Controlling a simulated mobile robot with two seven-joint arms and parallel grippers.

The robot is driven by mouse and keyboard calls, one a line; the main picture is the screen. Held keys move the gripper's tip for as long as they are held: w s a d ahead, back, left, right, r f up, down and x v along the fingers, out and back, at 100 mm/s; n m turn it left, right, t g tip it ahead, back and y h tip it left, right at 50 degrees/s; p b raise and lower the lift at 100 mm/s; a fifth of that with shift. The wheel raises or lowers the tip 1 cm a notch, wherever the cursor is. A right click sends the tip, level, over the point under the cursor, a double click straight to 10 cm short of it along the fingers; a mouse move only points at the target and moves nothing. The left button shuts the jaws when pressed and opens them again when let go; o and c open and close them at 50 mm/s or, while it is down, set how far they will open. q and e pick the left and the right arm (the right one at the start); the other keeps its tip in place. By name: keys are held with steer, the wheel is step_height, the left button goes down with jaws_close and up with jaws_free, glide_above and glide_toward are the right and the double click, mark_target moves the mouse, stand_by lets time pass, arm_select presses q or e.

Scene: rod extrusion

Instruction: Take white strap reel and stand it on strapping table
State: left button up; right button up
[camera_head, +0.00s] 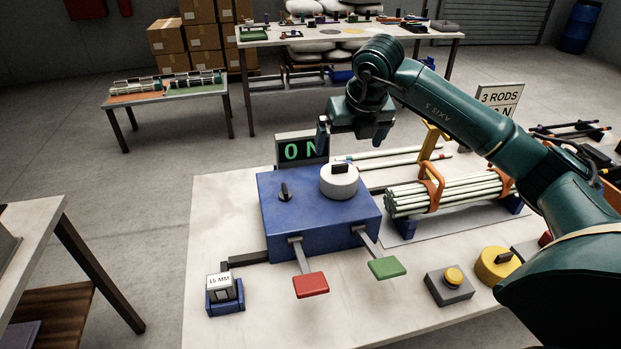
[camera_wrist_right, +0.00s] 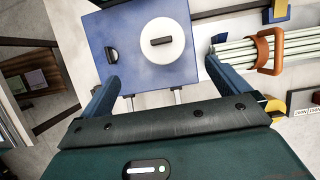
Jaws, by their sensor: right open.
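The white strap reel (camera_head: 339,184), a short white disc with a dark tab on top, lies flat on the blue machine box (camera_head: 300,222). In the right wrist view the reel (camera_wrist_right: 176,52) shows from above, between and beyond the fingers. My right gripper (camera_head: 352,138) is open and empty, above and behind the reel, and not touching it. Both blue fingers show in the right wrist view (camera_wrist_right: 162,72). My left gripper is out of view. I cannot tell which table is the strapping table.
A strapped rod bundle (camera_head: 450,192) lies right of the box. Red (camera_head: 311,285) and green (camera_head: 387,268) levers stick out in front. A yellow reel (camera_head: 490,268) and a push-button box (camera_head: 449,287) stand at right. The white tabletop (camera_head: 215,214) is bare at left.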

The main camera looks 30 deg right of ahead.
mark_target(341, 166)
steer(key=x, duration=0.5)
steer(key=p+x, duration=0.1)
steer(key=x, duration=0.1)
steer(key=shift+w+d+f, duration=0.1)
steer(key=shift+d, duration=0.25)
steer(key=shift+p+x, duration=0.75)
steer(key=shift+x, duration=2.1)
steer(key=shift+w, duration=0.15)
steer(key=shift+c, duration=0.6)
steer(key=c, duration=0.9)
steer(key=shift+c, duration=0.2)
